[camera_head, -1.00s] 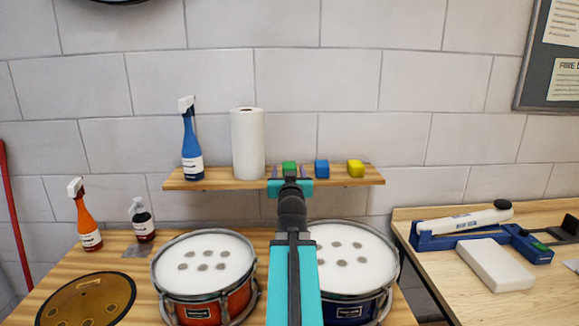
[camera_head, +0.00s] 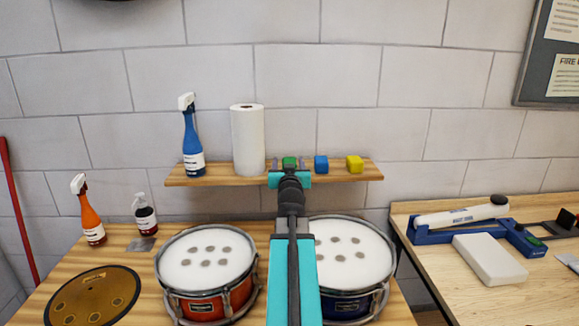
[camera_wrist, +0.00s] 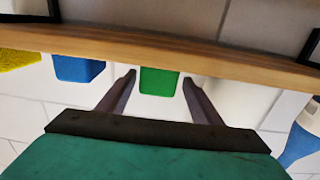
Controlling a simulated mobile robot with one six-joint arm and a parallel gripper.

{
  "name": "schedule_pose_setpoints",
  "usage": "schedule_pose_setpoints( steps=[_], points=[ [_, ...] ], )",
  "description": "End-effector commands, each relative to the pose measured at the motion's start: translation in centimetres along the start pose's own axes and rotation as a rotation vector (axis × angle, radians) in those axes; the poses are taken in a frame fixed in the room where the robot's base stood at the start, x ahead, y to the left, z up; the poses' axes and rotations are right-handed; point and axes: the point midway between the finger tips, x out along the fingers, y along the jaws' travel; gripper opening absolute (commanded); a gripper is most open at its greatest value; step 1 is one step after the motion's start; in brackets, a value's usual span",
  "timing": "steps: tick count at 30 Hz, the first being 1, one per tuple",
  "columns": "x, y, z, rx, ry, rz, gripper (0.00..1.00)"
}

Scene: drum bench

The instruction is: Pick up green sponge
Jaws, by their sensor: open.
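The green sponge (camera_head: 289,161) stands on the wall shelf (camera_head: 225,180), left of the blue sponge. My gripper (camera_head: 289,163) is at the shelf's front, its fingers open on either side of the green sponge in the picture. The wrist view shows the scene upside down. There the green sponge (camera_wrist: 160,81) appears between the two fingertips of my open gripper (camera_wrist: 159,78), with a gap on each side. I cannot see any contact. My wrist and arm hide part of the shelf front in the head view.
The blue sponge (camera_head: 321,165) and yellow sponge (camera_head: 354,164) sit to the right. A paper towel roll (camera_head: 248,140) and blue spray bottle (camera_head: 192,140) stand to the left. Two drums, the red one (camera_head: 207,262) and the blue one (camera_head: 350,255), are on the bench below.

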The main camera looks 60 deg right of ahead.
Motion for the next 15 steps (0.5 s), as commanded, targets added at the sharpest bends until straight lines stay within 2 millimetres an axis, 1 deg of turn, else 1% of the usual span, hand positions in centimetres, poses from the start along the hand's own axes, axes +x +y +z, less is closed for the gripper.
schedule_pose_setpoints(
  steps=[8, 11, 15],
  points=[
    [0.1, 0.0, 0.0, 0.0, 0.0, 0.0, 0.59],
    [0.5, 0.0, -0.1, 0.001, 0.0, -0.001, 0.59],
    [1.6, 0.1, -0.3, 0.0, -0.001, 0.0, 0.59]
  ],
)
